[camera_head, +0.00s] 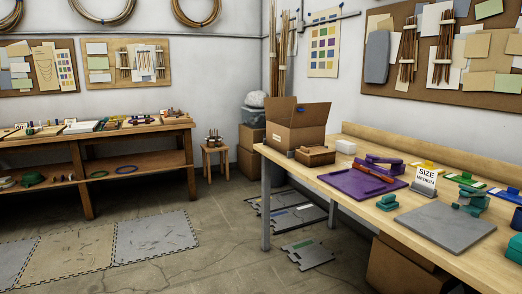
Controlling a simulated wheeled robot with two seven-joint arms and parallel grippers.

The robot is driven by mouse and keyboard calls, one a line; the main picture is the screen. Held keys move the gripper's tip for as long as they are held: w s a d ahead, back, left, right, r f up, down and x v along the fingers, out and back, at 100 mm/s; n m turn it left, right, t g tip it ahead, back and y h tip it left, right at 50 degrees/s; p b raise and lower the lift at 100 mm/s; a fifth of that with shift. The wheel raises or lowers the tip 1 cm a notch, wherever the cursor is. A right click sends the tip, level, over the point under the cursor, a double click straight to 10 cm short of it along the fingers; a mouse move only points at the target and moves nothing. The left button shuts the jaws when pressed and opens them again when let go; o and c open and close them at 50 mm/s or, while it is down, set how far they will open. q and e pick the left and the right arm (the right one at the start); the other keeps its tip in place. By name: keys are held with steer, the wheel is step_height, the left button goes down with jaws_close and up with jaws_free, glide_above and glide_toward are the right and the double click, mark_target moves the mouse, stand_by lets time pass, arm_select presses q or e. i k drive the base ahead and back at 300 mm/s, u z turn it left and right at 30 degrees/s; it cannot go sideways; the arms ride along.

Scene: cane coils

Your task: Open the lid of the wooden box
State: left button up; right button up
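A small brown wooden box (315,156) sits near the far left end of the right-hand workbench (350,182). It stands just in front of an open cardboard box. Its top looks flat and closed, but it is too small to make out the lid seam or any catch. Neither of my grippers shows in the head view.
The open cardboard box (297,124) stands behind the wooden box, flaps up. A white container (346,147) is to its right, and a purple mat (358,183) lies nearer. Clear floor (190,268) lies left of the bench; grey floor pieces (307,254) lie by its leg.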

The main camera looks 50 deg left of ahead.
mark_target(308, 151)
steer(key=u, duration=2.05)
steer(key=i, duration=2.05)
steer(key=z, duration=0.5)
steer(key=i, duration=1.25)
steer(key=z, duration=0.95)
